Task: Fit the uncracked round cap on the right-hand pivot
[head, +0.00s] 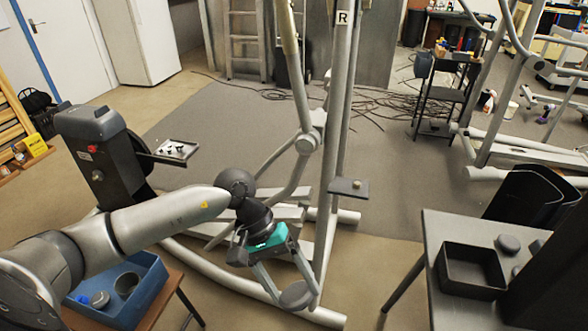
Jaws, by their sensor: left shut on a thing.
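My left gripper (298,289) reaches in from the left, pointing down, with its fingers closed on a round grey cap (295,296). The cap is held in the air in front of the elliptical's lower frame. No crack shows on it at this size. The elliptical's upright (338,110) carries an R label (342,17). A round pivot joint (307,144) sits on the lever beside that upright, above and apart from the held cap. I cannot tell whether this joint is the right-hand pivot. My right gripper is not in view.
A blue bin (150,283) with round parts stands on a table at lower left. A black tray (472,270) is on the grey table at right, with round dark parts (508,243) near it. A small shelf (348,187) juts by the upright. Cables (375,105) lie behind.

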